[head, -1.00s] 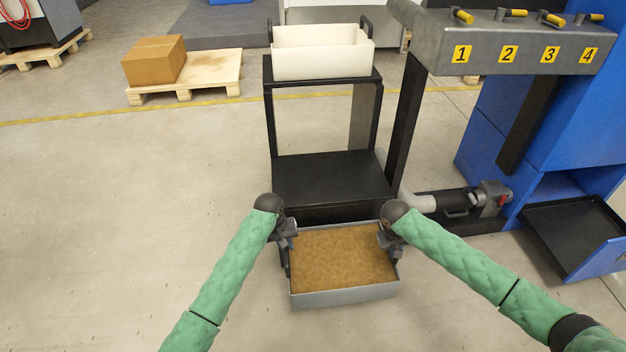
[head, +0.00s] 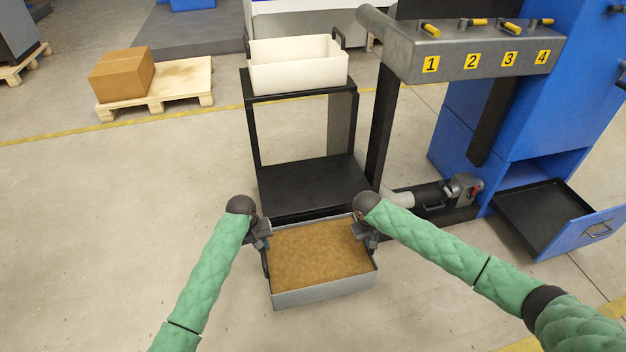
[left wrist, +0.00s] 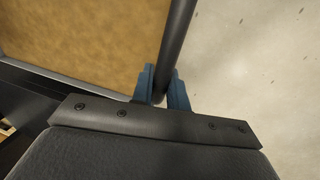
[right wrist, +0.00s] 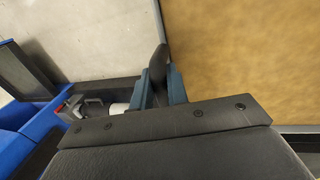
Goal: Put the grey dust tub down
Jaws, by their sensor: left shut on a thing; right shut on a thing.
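The grey dust tub (head: 325,292) is full of brown dust and hangs level between my two grippers, in front of the black stand. Its dust also fills much of the left wrist view (left wrist: 85,40) and the right wrist view (right wrist: 245,60). My left gripper (head: 264,240) is shut on the tub's dark handle at its left side; the blue fingers (left wrist: 163,92) close around the bar. My right gripper (head: 365,236) is shut on the handle at the right side, its fingers (right wrist: 160,88) around the dark bar. Whether the tub touches the floor is hard to tell.
A black two-level stand (head: 310,182) has a bare lower shelf and a white tub (head: 298,66) on top. A blue cabinet with an open black drawer (head: 545,215) is at the right. A pallet (head: 180,88) with a carton is far left. Floor at left is clear.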

